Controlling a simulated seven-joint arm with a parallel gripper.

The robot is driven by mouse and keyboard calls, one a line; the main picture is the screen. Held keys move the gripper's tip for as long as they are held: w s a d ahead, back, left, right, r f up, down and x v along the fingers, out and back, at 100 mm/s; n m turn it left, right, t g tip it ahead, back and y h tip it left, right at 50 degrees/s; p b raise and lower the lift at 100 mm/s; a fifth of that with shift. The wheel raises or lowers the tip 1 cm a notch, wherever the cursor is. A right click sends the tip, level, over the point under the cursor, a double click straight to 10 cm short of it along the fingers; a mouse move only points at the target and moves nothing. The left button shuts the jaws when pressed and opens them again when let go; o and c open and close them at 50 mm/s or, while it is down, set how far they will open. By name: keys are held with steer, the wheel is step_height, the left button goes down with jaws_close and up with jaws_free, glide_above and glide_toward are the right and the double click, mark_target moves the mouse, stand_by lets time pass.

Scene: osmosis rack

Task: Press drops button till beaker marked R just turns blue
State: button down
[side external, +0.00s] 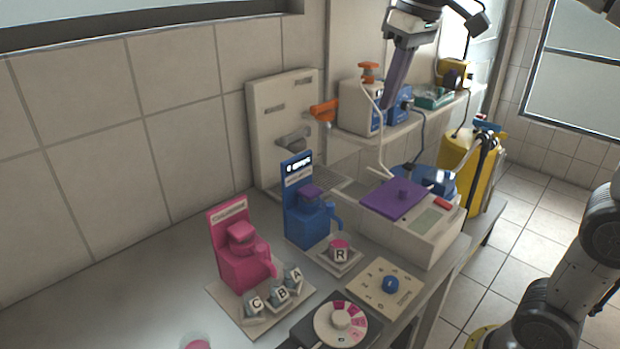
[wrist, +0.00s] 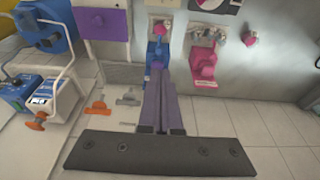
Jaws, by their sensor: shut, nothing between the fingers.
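The beaker marked R (side external: 340,251) stands on a small tray in front of the blue dispenser (side external: 308,226) and holds pink liquid. The blue dispenser has a purple block (side external: 310,194) on its upper front and a lit display above it; I cannot read a drops label. My gripper (side external: 389,108) is shut and empty, pointing down, high above the bench and up and right of the dispenser in the side view. In the wrist view, my gripper (wrist: 160,72) partly overlaps the view of the blue dispenser (wrist: 157,52).
A pink dispenser (side external: 240,258) stands left, with beakers C (side external: 256,304), B (side external: 281,292) and A (side external: 293,275). A purple-lidded machine (side external: 420,225) is to the right. A dial box (side external: 341,322) and a blue-knob panel (side external: 388,287) lie in front.

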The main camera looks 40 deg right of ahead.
steer(key=w+f+g, duration=0.1)
steer(key=w+f, duration=0.1)
steer(key=w, duration=0.8)
steer(key=g, duration=0.2)
glide_above(310, 190)
step_height(310, 190, down, 8)
steer(key=r, duration=0.1)
steer(key=shift+f, duration=0.25)
steer(key=shift+f, duration=0.1)
step_height(310, 190, down, 14)
steer(key=shift+r, duration=0.1)
